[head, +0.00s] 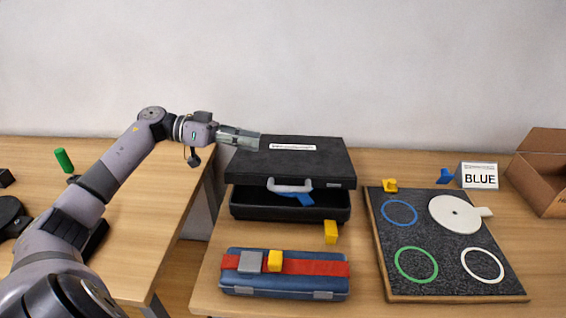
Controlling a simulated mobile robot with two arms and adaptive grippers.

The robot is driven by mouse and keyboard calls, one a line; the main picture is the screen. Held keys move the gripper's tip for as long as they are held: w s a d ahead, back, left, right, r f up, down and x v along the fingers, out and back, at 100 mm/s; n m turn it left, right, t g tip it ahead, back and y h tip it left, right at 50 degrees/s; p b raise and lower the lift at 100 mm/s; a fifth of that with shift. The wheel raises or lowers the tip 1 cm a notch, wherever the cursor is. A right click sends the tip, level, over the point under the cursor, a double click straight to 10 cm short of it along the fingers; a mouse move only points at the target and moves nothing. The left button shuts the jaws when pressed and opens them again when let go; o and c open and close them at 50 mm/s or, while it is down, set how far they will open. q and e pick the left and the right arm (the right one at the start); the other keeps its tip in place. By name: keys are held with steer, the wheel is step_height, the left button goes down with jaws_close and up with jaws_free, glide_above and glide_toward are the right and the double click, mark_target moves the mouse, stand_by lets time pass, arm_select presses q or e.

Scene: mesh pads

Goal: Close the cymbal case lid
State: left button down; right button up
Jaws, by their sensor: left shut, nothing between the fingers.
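The black cymbal case lid (300,163) carries a white label and a grey handle on its front edge. It stands partly open above the case's lower half (290,210), with a dark gap at the front. A blue object (303,199) shows in the gap below the handle. My left gripper (258,140) is shut and empty, at the lid's back left corner; I cannot tell whether it touches the lid. My right gripper is not in view.
A blue case (238,285) with a red strap lies in front. A yellow block (330,232) stands beside the black case's front right corner. A dark mesh board (425,275) with coloured rings and a white disc (452,211) lies right. A cardboard box (540,165) stands far right.

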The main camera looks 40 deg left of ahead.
arm_select(q)
steer(key=shift+s+a+f+g, duration=0.15)
steer(key=shift+s+a+g, duration=0.1)
steer(key=shift+a, duration=0.2)
steer(key=shift+s+a+f+g, duration=0.15)
steer(key=shift+a+g, duration=0.1)
steer(key=shift+a, duration=0.2)
steer(key=shift+d, duration=0.2)
steer(key=w+d+f+p, duration=0.2)
steer(key=d+f, duration=0.3)
steer(key=d, duration=0.4)
steer(key=shift+w+d+f+p, duration=0.15)
steer(key=shift+d+f+p, duration=0.1)
steer(key=shift+p, duration=0.25)
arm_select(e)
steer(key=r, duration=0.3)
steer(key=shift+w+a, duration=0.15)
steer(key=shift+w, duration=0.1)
arm_select(q)
step_height(320, 180, down, 8)
steer(key=s+d, duration=0.1)
steer(key=s, duration=0.1)
steer(key=shift+f+m+b, duration=0.15)
steer(key=shift+m+b, duration=0.25)
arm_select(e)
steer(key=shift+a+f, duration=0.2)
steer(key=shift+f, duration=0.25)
